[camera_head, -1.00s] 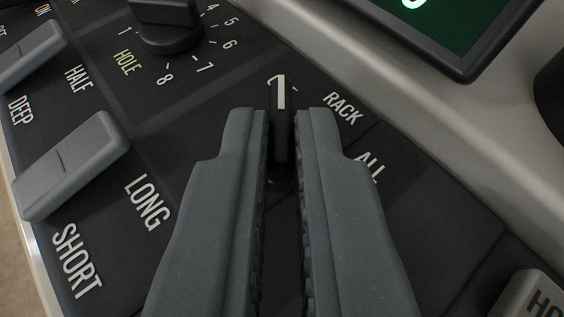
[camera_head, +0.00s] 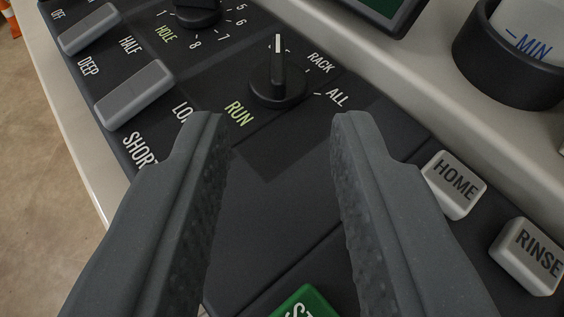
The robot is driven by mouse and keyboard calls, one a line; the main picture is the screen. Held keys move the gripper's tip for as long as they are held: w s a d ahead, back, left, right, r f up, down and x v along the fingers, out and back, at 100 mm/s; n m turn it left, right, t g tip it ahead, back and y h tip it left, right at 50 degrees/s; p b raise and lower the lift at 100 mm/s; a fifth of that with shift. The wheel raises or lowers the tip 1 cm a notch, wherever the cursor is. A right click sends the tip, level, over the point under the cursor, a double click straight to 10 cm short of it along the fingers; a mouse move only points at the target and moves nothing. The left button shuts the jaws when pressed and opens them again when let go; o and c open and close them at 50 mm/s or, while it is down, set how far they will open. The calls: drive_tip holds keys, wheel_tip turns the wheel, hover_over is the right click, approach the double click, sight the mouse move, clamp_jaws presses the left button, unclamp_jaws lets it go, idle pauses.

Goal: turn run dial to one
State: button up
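The run dial (camera_head: 280,84) is a black knob with a raised grip and a white pointer line, on the dark panel with the green-yellow label RUN (camera_head: 239,113). Its pointer faces up the picture, to the left of the label RACK (camera_head: 321,63). The label ALL (camera_head: 337,98) is further round to the right. Any label right behind the pointer is mostly hidden by the knob. My gripper (camera_head: 278,118) is open and empty, with its fingers wide apart. The dial stands beyond the fingertips, roughly midway between them, and neither finger touches it.
The HOLE dial (camera_head: 196,14) sits at the upper left. Grey rocker switches (camera_head: 134,95) lie along the left. HOME (camera_head: 454,183) and RINSE (camera_head: 528,256) buttons are at right, a green button (camera_head: 304,303) below. A dark round holder (camera_head: 515,75) stands at upper right.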

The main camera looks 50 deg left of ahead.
drive_tip(key=b+v, duration=0.1)
drive_tip(key=v, duration=0.6)
drive_tip(key=shift+s+d, duration=0.2)
drive_tip(key=shift+f, duration=0.1)
drive_tip(key=w+d+r+m+t+h+b, duration=0.1)
drive_tip(key=w+r+t+h+b, duration=0.2)
drive_tip(key=r, duration=0.8)
drive_tip(key=w+d+r+t+h, duration=0.1)
drive_tip(key=w+r+t+h, duration=0.3)
drive_tip(key=r, duration=0.7)
drive_tip(key=s+a+r+m+t+h+b, duration=0.1)
drive_tip(key=s+r+m+h+b, duration=0.2)
drive_tip(key=r, duration=1)
drive_tip(key=s+r+m+t+h+b, duration=0.1)
drive_tip(key=s+r+m+h+b, duration=0.15)
drive_tip(key=s+r, duration=0.7)
drive_tip(key=s+a+r+m+b, duration=0.1)
drive_tip(key=s+a, duration=0.3)
drive_tip(key=s, duration=0.4)
drive_tip(key=s+a+r+m+g+y+b, duration=0.1)
drive_tip(key=s+a+r, duration=0.3)
drive_tip(key=s, duration=0.4)
drive_tip(key=s+a+r+m+g+y+b, duration=0.1)
drive_tip(key=s+a, duration=0.3)
drive_tip(key=s, duration=0.4)
drive_tip(key=shift+a+r+b, duration=0.4)
drive_tip(key=shift+r+b, duration=0.1)
drive_tip(key=shift+r, duration=0.15)
